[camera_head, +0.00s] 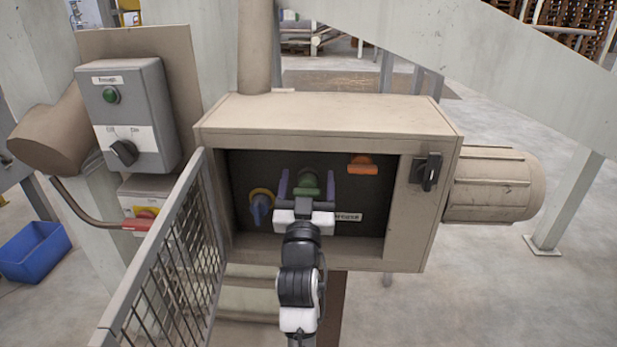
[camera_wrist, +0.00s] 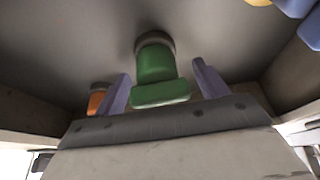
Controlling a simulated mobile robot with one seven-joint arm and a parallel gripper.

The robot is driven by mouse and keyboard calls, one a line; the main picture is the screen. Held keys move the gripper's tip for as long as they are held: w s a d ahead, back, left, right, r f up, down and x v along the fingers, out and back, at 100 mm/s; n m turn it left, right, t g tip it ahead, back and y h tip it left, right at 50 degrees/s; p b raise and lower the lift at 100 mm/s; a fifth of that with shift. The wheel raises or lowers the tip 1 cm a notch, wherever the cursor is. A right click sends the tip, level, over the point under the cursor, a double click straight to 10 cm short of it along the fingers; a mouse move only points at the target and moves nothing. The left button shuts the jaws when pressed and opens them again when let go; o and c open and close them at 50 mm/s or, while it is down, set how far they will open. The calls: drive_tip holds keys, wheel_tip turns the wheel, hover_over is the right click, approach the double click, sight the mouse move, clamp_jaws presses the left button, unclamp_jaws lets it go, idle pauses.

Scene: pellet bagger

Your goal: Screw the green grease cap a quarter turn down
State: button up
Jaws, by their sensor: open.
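The green grease cap (camera_head: 308,186) sits on the dark back wall inside the beige box. In the wrist view the green cap (camera_wrist: 157,78) shows a round body on a dark collar, with a wider flat grip bar at its near end. My gripper (camera_head: 307,184) reaches into the box with its two purple-grey fingers on either side of the cap. In the wrist view my gripper (camera_wrist: 162,85) is open, with a visible gap between each finger and the cap. Part of the cap is hidden behind my gripper in the head view.
An orange handle (camera_head: 362,165) is right of the cap, and a blue handle on a yellow ring (camera_head: 261,206) is left of it. The box walls (camera_head: 326,115) surround my gripper. A mesh door (camera_head: 165,265) stands open at left. A black switch (camera_head: 431,172) is on the right.

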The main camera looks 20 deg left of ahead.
drive_tip(key=shift+s, duration=0.1)
drive_tip(key=shift+c, duration=0.6)
drive_tip(key=c, duration=0.9)
drive_tip(key=shift+o, duration=0.2)
drive_tip(key=shift+f+m+b, duration=0.1)
drive_tip(key=shift+m+b, duration=0.2)
drive_tip(key=shift+b, duration=0.25)
